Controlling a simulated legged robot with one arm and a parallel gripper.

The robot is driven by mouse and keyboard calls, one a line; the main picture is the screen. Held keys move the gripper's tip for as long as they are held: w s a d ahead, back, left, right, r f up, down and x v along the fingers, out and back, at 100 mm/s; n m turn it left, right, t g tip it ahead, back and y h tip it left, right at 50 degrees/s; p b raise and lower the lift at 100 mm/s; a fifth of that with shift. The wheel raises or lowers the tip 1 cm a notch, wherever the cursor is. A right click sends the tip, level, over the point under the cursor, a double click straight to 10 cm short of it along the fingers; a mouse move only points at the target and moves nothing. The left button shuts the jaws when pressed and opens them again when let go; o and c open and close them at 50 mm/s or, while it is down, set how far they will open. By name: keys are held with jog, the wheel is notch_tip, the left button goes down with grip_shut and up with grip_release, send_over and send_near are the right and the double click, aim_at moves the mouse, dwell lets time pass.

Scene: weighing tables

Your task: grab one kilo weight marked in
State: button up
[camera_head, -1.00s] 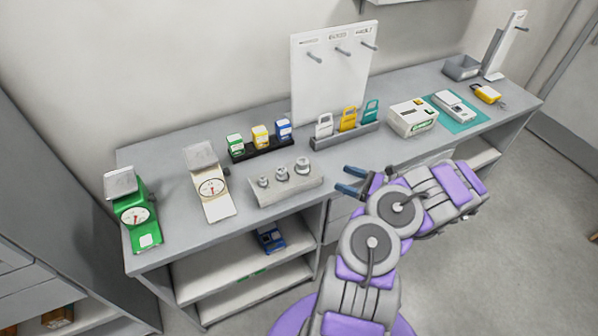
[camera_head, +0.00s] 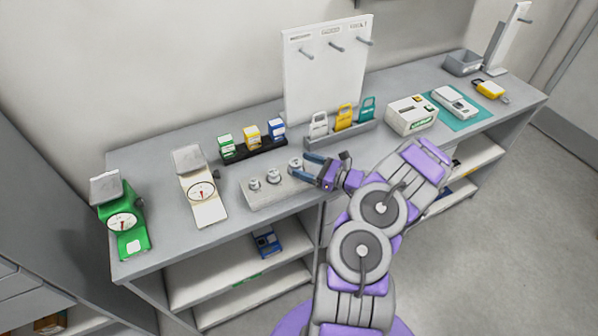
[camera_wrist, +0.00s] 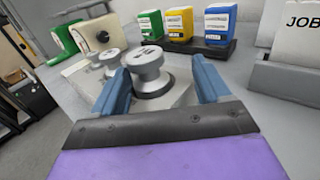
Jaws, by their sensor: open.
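Three grey knobbed weights stand in a row on a light grey block (camera_head: 283,196) on the counter. The right weight (camera_head: 295,165) is the largest, with the middle weight (camera_head: 274,176) and the left weight (camera_head: 254,184) beside it. In the wrist view the largest weight (camera_wrist: 149,72) stands upright between the blue fingers, with a small marking on its top that I cannot read. My gripper (camera_head: 306,164) is open, its fingertips either side of this weight. The smaller weights (camera_wrist: 109,58) show behind the left finger. Whether the fingers touch the weight cannot be told.
Green, yellow and blue boxes stand in a black tray (camera_head: 254,152) behind the block. A white scale (camera_head: 205,200) and a green scale (camera_head: 125,222) stand at left. A rack of tags (camera_head: 340,134) and a pegboard (camera_head: 326,80) are behind my gripper.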

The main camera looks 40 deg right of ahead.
aim_at(300, 168)
jog(key=shift+w+a+r, duration=0.1)
jog(key=shift+w+a, duration=0.1)
jog(key=shift+w, duration=0.15)
jog(key=shift+a+r, duration=0.2)
jog(key=shift+a, duration=0.4)
jog(key=shift+a+r, duration=0.15)
jog(key=shift+a, duration=0.45)
jog(key=c, duration=0.3)
jog(key=shift+d+f, duration=0.2)
jog(key=shift+d, duration=0.35)
jog(key=c, duration=0.5)
jog(key=shift+a, duration=0.15)
grip_shut()
